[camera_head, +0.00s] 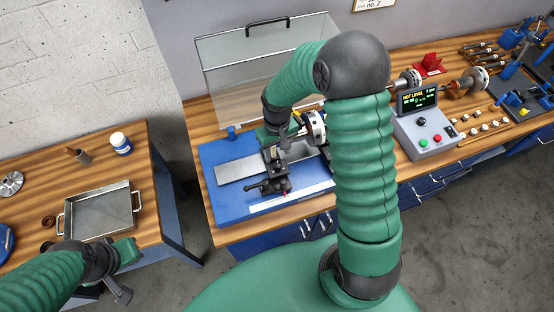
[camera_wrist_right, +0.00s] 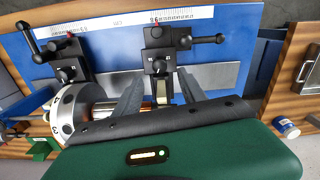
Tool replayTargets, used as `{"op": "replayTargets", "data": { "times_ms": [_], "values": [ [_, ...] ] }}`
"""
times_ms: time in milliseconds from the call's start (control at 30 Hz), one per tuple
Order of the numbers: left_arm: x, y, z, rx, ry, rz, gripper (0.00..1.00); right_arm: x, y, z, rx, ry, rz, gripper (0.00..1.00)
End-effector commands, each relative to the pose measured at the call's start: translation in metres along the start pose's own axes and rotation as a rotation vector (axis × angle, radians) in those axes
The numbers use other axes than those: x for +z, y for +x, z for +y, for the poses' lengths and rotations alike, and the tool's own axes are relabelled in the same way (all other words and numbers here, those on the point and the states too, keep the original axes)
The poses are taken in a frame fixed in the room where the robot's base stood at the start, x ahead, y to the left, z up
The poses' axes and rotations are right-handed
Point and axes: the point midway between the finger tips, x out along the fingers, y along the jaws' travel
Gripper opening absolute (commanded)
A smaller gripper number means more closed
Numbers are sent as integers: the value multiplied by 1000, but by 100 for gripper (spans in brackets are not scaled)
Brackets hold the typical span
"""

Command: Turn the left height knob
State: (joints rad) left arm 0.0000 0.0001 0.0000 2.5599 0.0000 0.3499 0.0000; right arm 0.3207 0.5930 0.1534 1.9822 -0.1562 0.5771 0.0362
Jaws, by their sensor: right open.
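The left support stand (camera_head: 276,168) is black, with a side lever, on the blue base plate (camera_head: 225,205). In the right wrist view it is the right-hand stand (camera_wrist_right: 158,38), and its small black round knob (camera_wrist_right: 158,67) faces the camera. My right gripper (camera_head: 273,148) is over this stand. In the wrist view its two grey fingers (camera_wrist_right: 159,84) are apart, one on each side just below the knob; contact cannot be told. In the head view the gripper hides much of the knob. My left gripper (camera_head: 122,291) is low at the left, far from the stand.
The second stand (camera_wrist_right: 68,72) and a metal rotor hub (camera_wrist_right: 68,112) are close beside my right fingers. A clear guard (camera_head: 235,85) stands behind. A control box (camera_head: 423,131) reads "NOT LEVEL". A metal tray (camera_head: 84,211) and white bottle (camera_head: 121,143) are on the left table.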

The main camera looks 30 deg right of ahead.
Motion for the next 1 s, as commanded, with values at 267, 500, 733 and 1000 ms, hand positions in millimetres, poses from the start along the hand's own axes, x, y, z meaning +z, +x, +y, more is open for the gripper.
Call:
{"op": "replayTargets", "data": {
  "times_ms": [267, 500, 733, 1000],
  "values": [
    [-3, -12, 0, 0, 0, 0, 0, 1, 58, 0, -1, 1, -3, 49],
    [-3, -13, 0, 0, 0, 0, 0, 1, 71, 0, 1, 1, 0, 49],
    [-3, -13, 0, 0, 0, 0, 0, 1, 70, 0, 0, 2, 1, 37],
    [-3, -13, 0, 0, 0, 0, 0, 0, 70, 0, 0, 2, 1, 1]
  ]
}}
